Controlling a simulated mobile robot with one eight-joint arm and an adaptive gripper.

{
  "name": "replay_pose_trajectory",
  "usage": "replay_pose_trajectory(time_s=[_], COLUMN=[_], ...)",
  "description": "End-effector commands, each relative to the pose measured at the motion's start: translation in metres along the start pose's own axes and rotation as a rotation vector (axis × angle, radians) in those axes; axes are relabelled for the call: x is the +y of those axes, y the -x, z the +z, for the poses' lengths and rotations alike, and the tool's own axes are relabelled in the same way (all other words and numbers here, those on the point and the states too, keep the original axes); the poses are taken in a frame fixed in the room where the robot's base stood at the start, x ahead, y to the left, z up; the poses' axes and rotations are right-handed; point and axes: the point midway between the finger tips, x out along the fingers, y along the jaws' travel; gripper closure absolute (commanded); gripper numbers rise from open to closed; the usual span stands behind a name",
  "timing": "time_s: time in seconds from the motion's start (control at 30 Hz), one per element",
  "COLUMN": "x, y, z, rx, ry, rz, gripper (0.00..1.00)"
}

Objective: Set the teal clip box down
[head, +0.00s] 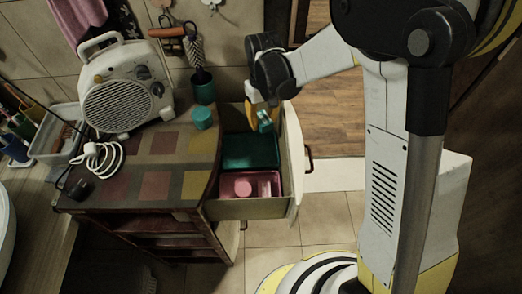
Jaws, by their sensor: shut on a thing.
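The teal clip box (265,121) is a small teal item at the tip of my gripper (260,113). My gripper is shut on it and points down. In the picture it shows just above the far end of the open drawer (247,208); its exact height over the drawer is hard to tell. The drawer holds a teal tray (250,151) at the far end and a pink tray (270,186) at the near end. A pink item (242,188) lies in the pink tray. The teal tray looks empty, though its far part is partly hidden.
A cabinet with a checkered top (150,185) stands left of the drawer. On it are a white fan heater (118,95), a coiled white cable (98,160), a teal cup with a brush (203,90) and a small teal pot (201,118). Tiled floor (325,215) lies right of the drawer.

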Motion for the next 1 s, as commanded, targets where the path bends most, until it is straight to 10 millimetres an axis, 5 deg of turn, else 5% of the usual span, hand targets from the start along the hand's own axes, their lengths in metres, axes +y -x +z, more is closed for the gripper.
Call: replay_pose_trajectory(time_s=[0.1,0.3,0.8,1.0], x=[0.000,0.000,0.000,0.000], y=[-0.043,-0.091,-0.145,-0.144], z=[-0.001,0.000,0.000,0.000], rx=[0.000,0.000,0.000,0.000], ry=[0.000,0.000,-0.001,-0.001], rz=[0.000,0.000,0.000,0.000], gripper=[0.99,0.99,0.99,0.99])
